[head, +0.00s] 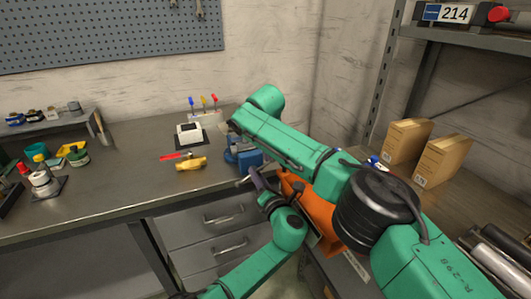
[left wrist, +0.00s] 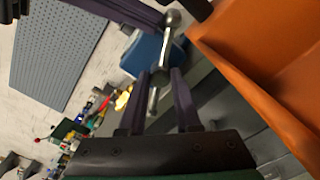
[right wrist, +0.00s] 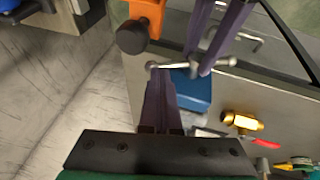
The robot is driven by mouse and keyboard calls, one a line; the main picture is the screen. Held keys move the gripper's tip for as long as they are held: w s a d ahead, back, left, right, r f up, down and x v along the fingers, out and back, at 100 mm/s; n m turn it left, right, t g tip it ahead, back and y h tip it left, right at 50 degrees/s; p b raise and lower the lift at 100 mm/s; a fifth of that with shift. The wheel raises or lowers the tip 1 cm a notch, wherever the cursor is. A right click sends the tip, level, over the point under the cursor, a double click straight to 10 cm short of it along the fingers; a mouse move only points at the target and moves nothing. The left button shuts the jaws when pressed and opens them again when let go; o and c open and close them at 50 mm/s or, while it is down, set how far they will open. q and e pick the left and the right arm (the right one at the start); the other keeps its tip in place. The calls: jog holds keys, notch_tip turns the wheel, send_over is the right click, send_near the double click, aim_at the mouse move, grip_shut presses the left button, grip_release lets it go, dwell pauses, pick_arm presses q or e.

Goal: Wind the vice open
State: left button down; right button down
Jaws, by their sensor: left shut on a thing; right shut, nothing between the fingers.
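The blue vice (head: 243,152) stands at the bench's front right corner, partly hidden by my right arm; its blue body also shows in the left wrist view (left wrist: 150,52) and right wrist view (right wrist: 192,92). Its steel bar handle (right wrist: 175,66) has a ball at each end and lies across in front of the body. My left gripper (left wrist: 168,72) is shut on the handle, with its purple fingers around the bar. My right gripper (right wrist: 160,72) is shut and empty, its tips close to one ball end; I cannot tell whether they touch. The jaw gap is hidden.
Bench drawers (head: 215,240) are below. Cardboard boxes (head: 406,140) stand at right. The bench's middle is mostly clear.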

pick_arm(q)
jog(key=c, duration=0.6)
grip_release()
